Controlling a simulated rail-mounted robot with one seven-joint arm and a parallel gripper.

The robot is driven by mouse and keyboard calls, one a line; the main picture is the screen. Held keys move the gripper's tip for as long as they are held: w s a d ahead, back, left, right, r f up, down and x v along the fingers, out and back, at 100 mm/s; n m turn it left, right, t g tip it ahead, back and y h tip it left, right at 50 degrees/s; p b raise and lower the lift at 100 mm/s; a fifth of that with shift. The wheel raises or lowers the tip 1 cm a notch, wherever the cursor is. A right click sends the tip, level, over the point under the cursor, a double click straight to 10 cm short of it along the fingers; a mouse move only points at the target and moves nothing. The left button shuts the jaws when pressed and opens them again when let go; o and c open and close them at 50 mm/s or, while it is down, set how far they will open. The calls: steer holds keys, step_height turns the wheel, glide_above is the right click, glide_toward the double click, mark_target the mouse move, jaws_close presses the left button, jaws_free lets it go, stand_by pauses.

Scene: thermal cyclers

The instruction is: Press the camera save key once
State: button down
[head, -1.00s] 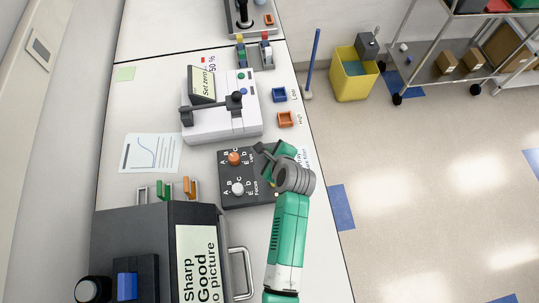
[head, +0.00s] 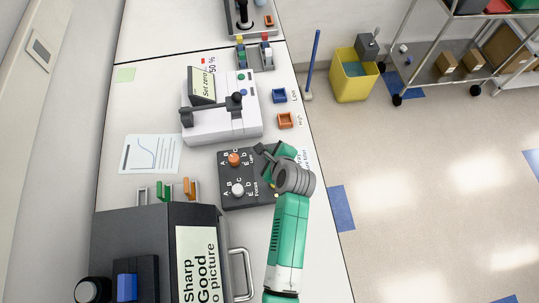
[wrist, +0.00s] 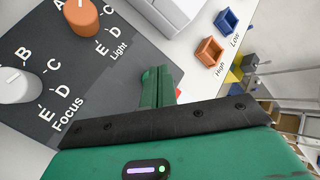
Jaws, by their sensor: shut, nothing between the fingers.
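My gripper (head: 267,172) is over the right part of the dark control panel (head: 228,203). In the wrist view its green fingers (wrist: 158,86) are together with nothing between them, near the panel's right edge. The panel carries an orange Light knob (head: 234,158) and a white Focus knob (head: 237,188). No key that I can read as the camera save key shows; my gripper hides part of the panel. A small red patch (wrist: 178,94) shows beside the fingertips in the wrist view. I cannot tell whether the fingers touch anything.
A dark instrument (head: 150,220) with a screen (head: 197,262) reading "Sharp", "Good" and a partly cut-off "picture" line stands in front. A white device (head: 228,122) stands behind the panel. Blue (head: 279,95) and orange (head: 286,120) trays lie near the bench's right edge.

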steer(key=shift+f, duration=0.1)
stand_by(0.7)
steer(key=shift+f, duration=0.35)
steer(key=shift+f, duration=0.4)
stand_by(0.5)
steer(key=shift+r, duration=0.15)
steer(key=shift+r+p, duration=0.7)
steer(key=shift+p, duration=0.1)
step_height(320, 180, up, 5)
steer(key=p, duration=0.5)
steer(key=shift+r, duration=0.1)
